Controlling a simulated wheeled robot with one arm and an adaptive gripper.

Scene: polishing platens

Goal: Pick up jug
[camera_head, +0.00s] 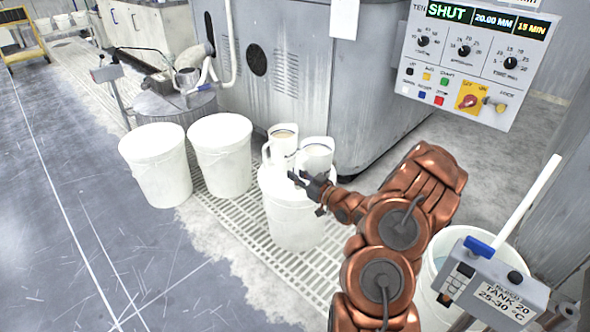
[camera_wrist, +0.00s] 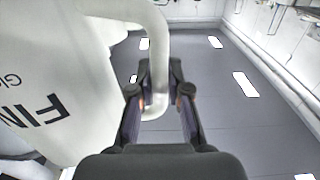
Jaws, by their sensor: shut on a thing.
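Two white jugs stand close together on top of a lidded white bucket (camera_head: 292,220) in the head view, the left jug (camera_head: 282,143) and the right jug (camera_head: 317,153). Both appear to hold something pale. My gripper (camera_head: 298,177) is at the front left of the right jug, low by its handle side. In the wrist view my gripper (camera_wrist: 160,78) is shut on the white jug handle (camera_wrist: 160,45), which passes between the fingers. The jug's body (camera_wrist: 50,80) with dark lettering fills the left. The fingers partly hide the lower handle, and the exact contact is hard to see.
Two more white buckets (camera_head: 155,165) (camera_head: 222,155) stand to the left on the grating. A grey machine (camera_head: 290,70) is close behind the jugs. A control panel (camera_head: 475,60) and a tank with a controller (camera_head: 490,285) are at right. Floor at left is open.

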